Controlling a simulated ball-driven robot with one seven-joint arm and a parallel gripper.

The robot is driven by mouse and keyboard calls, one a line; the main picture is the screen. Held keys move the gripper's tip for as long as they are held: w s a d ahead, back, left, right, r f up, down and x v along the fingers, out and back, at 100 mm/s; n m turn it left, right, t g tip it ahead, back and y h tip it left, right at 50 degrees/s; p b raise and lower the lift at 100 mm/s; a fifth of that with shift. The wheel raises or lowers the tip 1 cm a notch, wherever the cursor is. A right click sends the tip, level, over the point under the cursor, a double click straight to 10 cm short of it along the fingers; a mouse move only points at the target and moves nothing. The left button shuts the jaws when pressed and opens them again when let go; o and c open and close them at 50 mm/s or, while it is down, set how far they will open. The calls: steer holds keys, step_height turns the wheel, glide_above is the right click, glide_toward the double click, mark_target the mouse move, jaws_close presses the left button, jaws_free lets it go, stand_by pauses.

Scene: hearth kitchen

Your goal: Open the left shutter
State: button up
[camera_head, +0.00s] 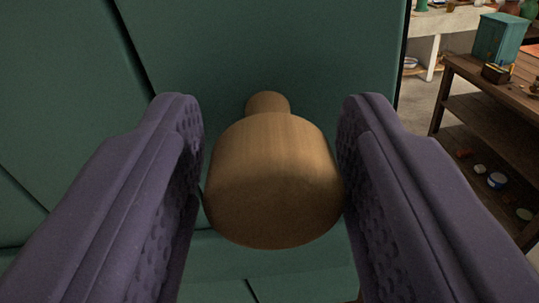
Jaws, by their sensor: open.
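A round wooden knob (273,185) on a short stem stands out from a green shutter panel (300,50) in the head camera view. My gripper (270,120) has two purple, dimpled fingers, one on each side of the knob. The fingers are open. The right finger is very close to the knob's right side; I cannot tell if it touches. A small gap shows at the upper left of the knob. The fingertips reach to about the knob's stem, near the panel. Whether this is the left shutter, I cannot tell from this close.
The panel's right edge is at the upper right. Beyond it stands a brown wooden shelf table (480,95) with a teal box (500,38) on top and small items on its lower shelf. A pale bench (447,20) is farther back. Grey floor shows between.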

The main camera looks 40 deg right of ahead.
steer(key=shift+o, duration=0.6)
steer(key=shift+d, duration=0.1)
steer(key=shift+f, duration=0.1)
steer(key=shift+s+a, duration=0.15)
steer(key=shift+a, duration=0.25)
steer(key=b+v, duration=0.1)
steer(key=v, duration=0.6)
steer(key=shift+b, duration=0.4)
